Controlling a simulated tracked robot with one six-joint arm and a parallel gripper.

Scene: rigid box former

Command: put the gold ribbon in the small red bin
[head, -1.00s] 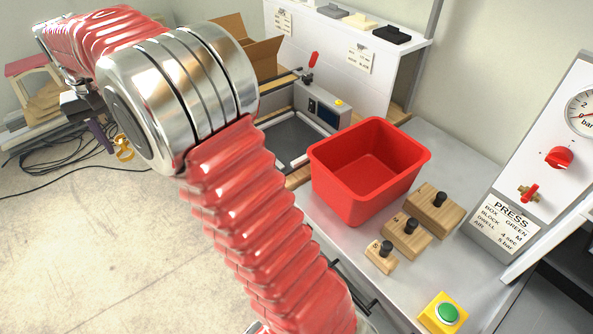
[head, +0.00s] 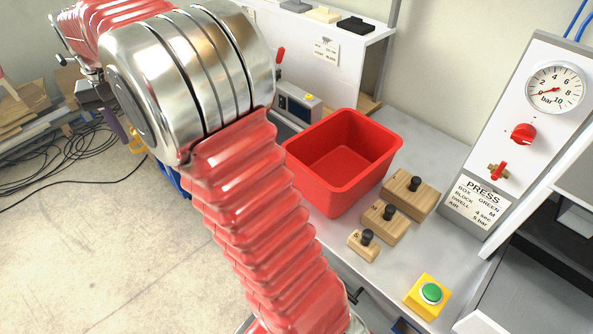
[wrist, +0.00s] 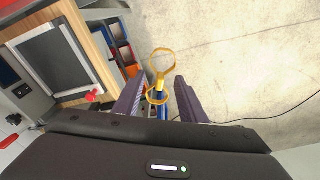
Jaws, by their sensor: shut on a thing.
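The gold ribbon (wrist: 164,67) is a looped band between the two dark purple fingers of my gripper (wrist: 158,92) in the wrist view, held over the floor. In the head view the gripper (head: 113,126) and ribbon (head: 137,142) show at the left, partly hidden by my arm. A red open bin (head: 340,162) stands on the grey bench right of my arm, its visible inside empty. In the wrist view, small orange, red (wrist: 126,54) and blue compartments line a wooden-sided unit left of the ribbon; I cannot tell which red container is the small bin.
Several wooden blocks with black knobs (head: 385,222) and a green button (head: 431,293) sit on the bench. The press panel (head: 520,130) stands at the right.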

